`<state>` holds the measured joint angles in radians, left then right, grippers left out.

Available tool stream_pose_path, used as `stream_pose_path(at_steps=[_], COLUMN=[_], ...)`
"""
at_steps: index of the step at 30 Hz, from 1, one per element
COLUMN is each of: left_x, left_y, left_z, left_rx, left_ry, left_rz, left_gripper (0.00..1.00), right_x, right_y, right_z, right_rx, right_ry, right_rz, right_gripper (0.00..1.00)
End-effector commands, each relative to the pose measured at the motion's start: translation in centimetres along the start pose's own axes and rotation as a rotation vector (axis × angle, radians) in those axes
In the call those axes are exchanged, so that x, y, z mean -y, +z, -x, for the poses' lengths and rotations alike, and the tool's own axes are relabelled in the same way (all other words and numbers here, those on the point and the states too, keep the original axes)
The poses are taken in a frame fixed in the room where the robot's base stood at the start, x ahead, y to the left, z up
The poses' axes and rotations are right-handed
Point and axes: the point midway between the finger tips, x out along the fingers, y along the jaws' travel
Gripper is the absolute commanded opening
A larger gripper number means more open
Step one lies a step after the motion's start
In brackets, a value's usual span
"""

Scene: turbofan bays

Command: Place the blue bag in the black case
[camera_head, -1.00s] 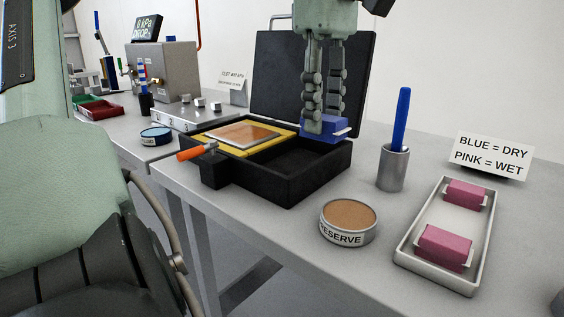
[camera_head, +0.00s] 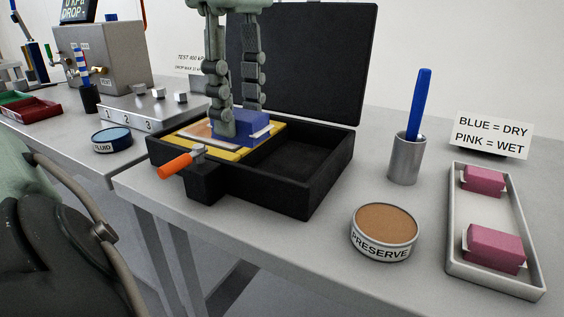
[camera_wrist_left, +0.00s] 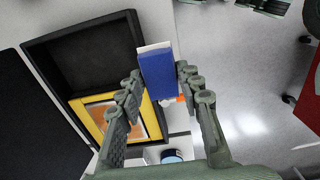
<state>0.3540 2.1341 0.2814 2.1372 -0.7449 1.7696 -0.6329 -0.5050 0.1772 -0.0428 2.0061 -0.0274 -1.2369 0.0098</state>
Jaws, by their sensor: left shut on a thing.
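The blue bag (camera_head: 240,124), a small blue block with a white edge, is between the fingers of my left gripper (camera_head: 236,116), which is shut on it. The bag is over the yellow-framed panel in the left part of the open black case (camera_head: 316,195). I cannot tell if it touches the panel. In the left wrist view, the bag (camera_wrist_left: 158,72) sits between the fingertips, with the case's empty dark compartment (camera_wrist_left: 95,55) beside it. The case lid (camera_head: 300,60) stands up at the back. My right gripper is not in view.
An orange-handled latch (camera_head: 175,166) sticks out at the case's front left. A PRESERVE tin (camera_head: 384,229), a metal cup with a blue stick (camera_head: 407,160) and a tray (camera_head: 455,225) of pink bags stand to the right. A FLUID tin (camera_head: 112,140) is to the left.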

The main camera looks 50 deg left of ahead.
Motion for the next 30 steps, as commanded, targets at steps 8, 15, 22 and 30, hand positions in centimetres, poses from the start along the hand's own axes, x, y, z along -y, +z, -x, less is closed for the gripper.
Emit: stream_pose_path(at_steps=[8, 15, 22, 30], left_x=[-2.7, -7.9, -10.7, -10.8], left_y=[0.9, 2.6, 3.5, 3.5], left_z=[-1.9, -5.2, -6.9, -9.5], left_rx=[-0.005, -0.006, -0.002, -0.002], left_ry=[-0.007, -0.006, 0.0, -0.003], left_rz=[0.004, 0.003, 0.002, 0.001], left_gripper=[0.07, 0.07, 0.07, 0.07], right_x=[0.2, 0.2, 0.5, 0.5], right_y=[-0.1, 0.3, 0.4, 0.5], right_z=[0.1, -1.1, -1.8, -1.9], right_rx=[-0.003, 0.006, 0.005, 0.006], right_ry=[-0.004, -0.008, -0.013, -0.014], right_rz=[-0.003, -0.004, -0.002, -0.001], right_gripper=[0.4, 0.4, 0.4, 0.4])
